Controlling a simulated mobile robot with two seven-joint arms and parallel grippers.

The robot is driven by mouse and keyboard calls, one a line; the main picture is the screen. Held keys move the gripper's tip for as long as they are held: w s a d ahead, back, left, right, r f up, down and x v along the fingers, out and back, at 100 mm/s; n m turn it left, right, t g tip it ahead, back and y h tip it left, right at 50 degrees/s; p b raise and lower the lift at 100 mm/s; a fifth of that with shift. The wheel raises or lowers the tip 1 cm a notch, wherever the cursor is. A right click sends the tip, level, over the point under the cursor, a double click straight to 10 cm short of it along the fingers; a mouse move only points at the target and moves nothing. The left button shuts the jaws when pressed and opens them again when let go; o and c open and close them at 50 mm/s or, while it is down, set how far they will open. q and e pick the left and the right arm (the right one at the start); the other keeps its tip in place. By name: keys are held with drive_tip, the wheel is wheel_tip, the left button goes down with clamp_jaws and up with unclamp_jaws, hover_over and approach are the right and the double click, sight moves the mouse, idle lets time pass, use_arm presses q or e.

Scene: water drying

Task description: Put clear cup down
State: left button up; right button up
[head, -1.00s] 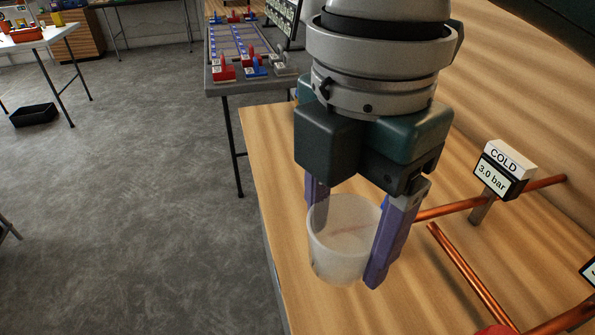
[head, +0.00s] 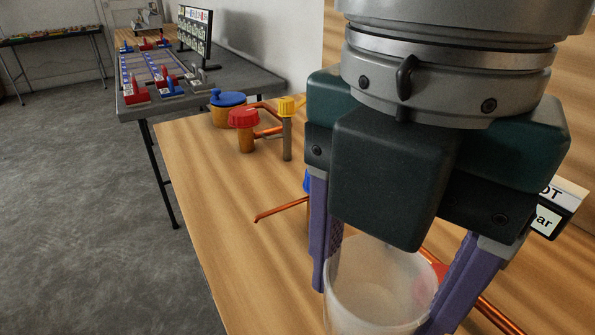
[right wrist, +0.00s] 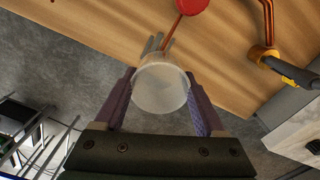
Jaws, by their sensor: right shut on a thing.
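The clear cup (head: 372,285) is a translucent, frosted tumbler, low in the head view and cut off by the bottom edge. My right gripper (head: 380,302) has its purple fingers on either side of the cup and is shut on it. The cup also shows between the fingers in the right wrist view (right wrist: 160,86), with its rim roughly toward the gripper. The wooden bench (head: 235,220) lies beyond it. I cannot tell whether the cup's base touches anything, as it is hidden. My left gripper is not in view.
Copper pipes with a red knob (head: 243,118), a blue knob (head: 228,98) and a yellow-topped post (head: 286,107) stand on the bench. A partly hidden gauge sign (head: 551,210) is at right. A grey table (head: 245,84) stands behind. The bench's left strip is bare.

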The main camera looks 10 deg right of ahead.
wheel_tip(320, 180, down, 14)
drive_tip(key=b, duration=0.3)
drive_tip(key=shift+f, duration=0.2)
drive_tip(key=shift+f, duration=0.15)
drive_tip(key=o, duration=1.3)
